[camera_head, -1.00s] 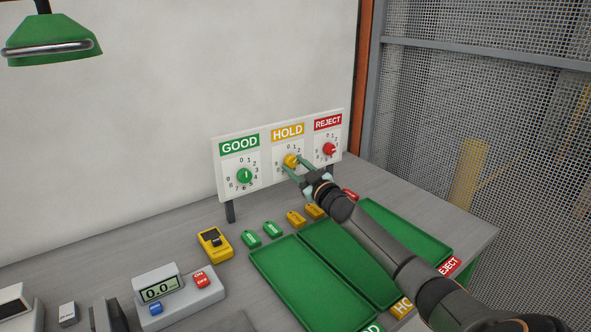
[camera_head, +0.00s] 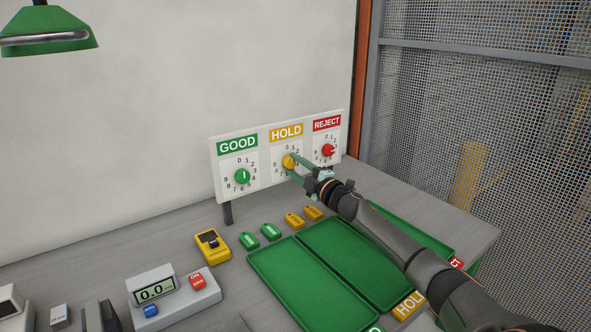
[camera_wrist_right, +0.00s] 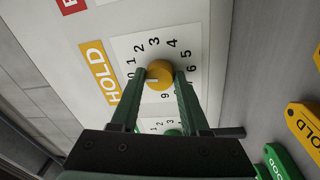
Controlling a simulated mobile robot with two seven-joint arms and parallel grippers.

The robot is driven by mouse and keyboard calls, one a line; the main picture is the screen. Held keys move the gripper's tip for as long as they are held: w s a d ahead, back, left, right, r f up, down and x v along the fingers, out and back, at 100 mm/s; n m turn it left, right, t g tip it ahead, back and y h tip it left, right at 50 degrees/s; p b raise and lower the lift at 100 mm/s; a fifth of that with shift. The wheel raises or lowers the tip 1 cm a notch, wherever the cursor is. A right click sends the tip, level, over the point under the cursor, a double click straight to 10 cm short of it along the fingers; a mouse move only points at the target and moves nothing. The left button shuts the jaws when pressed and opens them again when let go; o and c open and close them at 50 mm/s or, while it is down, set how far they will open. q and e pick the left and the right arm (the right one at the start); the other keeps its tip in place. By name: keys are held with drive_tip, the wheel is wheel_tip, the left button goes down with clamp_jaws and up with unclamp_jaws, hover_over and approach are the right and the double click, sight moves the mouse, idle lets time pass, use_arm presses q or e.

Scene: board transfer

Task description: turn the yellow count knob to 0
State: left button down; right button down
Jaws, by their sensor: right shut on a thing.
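The yellow count knob (camera_head: 289,162) sits on the HOLD dial of the white board, between the green and red knobs. My right gripper (camera_head: 290,165) is shut on it. In the right wrist view the yellow knob (camera_wrist_right: 160,76) lies between the two green fingers (camera_wrist_right: 160,82), one on each side. Its pale pointer mark is on the side near 0 and 1; which one it meets exactly I cannot tell. Part of the dial's numbers is hidden by the fingers. My left gripper is not in view.
The green knob (camera_head: 242,176) and red knob (camera_head: 328,150) flank it on the board (camera_head: 265,180). Below are yellow tags (camera_head: 295,220), green tags (camera_head: 270,231) and green trays (camera_head: 300,290). A grey scale (camera_head: 185,305) and a yellow device (camera_head: 212,245) stand to the left.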

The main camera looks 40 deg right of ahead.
drive_tip(key=shift+n, duration=0.7)
drive_tip(key=shift+c, duration=2)
unclamp_jaws()
drive_tip(key=shift+s+f, duration=0.15)
drive_tip(key=shift+s, duration=0.45)
drive_tip(key=s+b, duration=0.1)
drive_tip(key=s, duration=1)
drive_tip(key=shift+a+f, duration=0.3)
drive_tip(key=shift+f, duration=0.15)
drive_tip(key=shift+s, duration=0.15)
